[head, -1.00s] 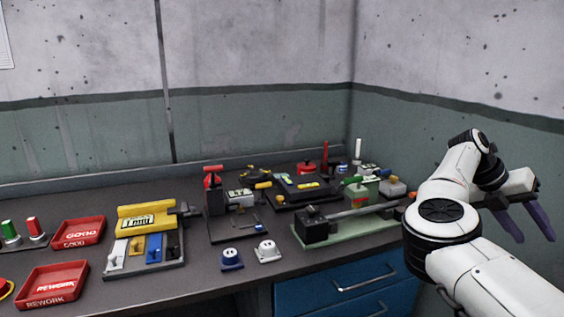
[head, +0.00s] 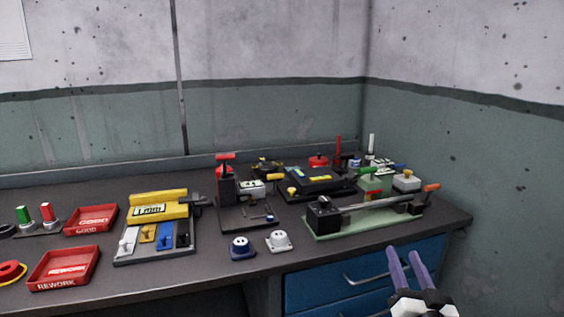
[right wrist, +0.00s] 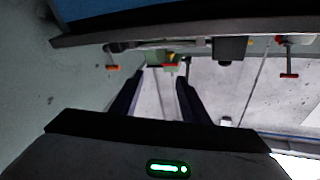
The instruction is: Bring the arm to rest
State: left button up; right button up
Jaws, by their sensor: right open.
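My right gripper (head: 408,268) shows at the lower right of the head view, in front of the blue drawers. Its two purple fingers are apart, with nothing between them, and point up toward the bench edge. In the right wrist view its dark fingers (right wrist: 157,95) are also spread and empty, below the bench edge in that upside-down picture. Most of the right arm is out of the head view. My left gripper is not in view.
The dark workbench (head: 190,277) carries a green-based lever fixture (head: 365,217), a yellow gauge block (head: 158,209), a red GOOD tray (head: 92,219) and a red REWORK tray (head: 64,268). Blue drawers (head: 340,285) sit under the bench. The floor side at right looks clear.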

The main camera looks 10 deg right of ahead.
jog(key=s+a+f+n+g+y, duration=0.3)
jog(key=s+a+f, duration=0.3)
jog(key=a+f, duration=0.3)
jog(key=s+a+f+n+g+y, duration=0.25)
jog(key=s+a+f, duration=0.35)
jog(key=f, duration=0.4)
jog(key=s+a+f+n+g+y, duration=0.1)
jog(key=s+a+f+g, duration=0.1)
jog(key=s+a+f, duration=0.3)
jog(key=s+a+f+n+g+y+b, duration=0.1)
jog(key=s+a+f+n+g, duration=0.1)
jog(key=s+a, duration=0.4)
jog(key=s+f+g, duration=0.1)
jog(key=s+f, duration=0.1)
jog(key=s, duration=0.2)
jog(key=shift+s+a+f+y, duration=0.3)
jog(key=shift+s+f+y, duration=0.05)
jog(key=shift+w, duration=0.1)
jog(key=shift+c, duration=0.3)
